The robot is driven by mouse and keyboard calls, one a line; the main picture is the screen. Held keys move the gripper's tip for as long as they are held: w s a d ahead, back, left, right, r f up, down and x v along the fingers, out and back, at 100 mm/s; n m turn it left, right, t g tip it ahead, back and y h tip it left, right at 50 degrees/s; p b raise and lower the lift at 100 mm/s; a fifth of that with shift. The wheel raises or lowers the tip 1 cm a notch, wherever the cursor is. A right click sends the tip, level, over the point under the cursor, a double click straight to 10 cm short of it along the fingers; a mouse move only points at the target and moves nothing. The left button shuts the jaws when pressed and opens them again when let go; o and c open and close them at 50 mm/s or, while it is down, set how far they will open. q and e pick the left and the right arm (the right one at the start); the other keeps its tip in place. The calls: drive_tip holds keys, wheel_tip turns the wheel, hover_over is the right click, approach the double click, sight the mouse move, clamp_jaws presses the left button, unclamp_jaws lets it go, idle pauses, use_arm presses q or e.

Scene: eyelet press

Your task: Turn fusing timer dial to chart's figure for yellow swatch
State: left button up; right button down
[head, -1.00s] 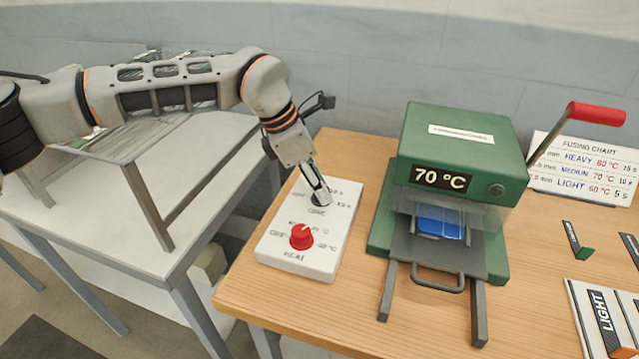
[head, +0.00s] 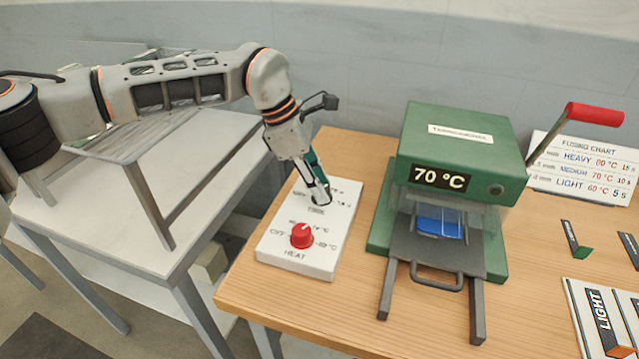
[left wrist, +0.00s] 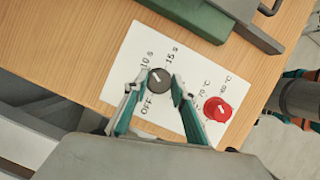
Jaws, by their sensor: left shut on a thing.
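The white control box (head: 275,250) carries the dark timer dial and a red heat dial (head: 302,236). My left gripper (head: 319,200) is over the timer part and hides most of that dial in the head view. In the left wrist view my left gripper (left wrist: 155,92) is shut on the dark timer dial (left wrist: 158,84), one finger on each side. The dial's white mark points roughly towards "10 s". The fusing chart (head: 583,170) reads HEAVY 80 °C 15 s, MEDIUM 70 °C 10 s, LIGHT 60 °C 5 s. I see no yellow swatch. My right gripper is out of view.
The green press (head: 460,140) shows 70 °C, with a blue piece (head: 440,223) inside and a red-tipped lever (head: 597,114). A green-ended strip (head: 573,240) and a LIGHT-labelled board (head: 580,305) lie at the right. Wood is bare in front of the box.

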use_arm(q)
drive_tip(key=o, duration=1.1)
drive_tip(key=v, duration=1.2)
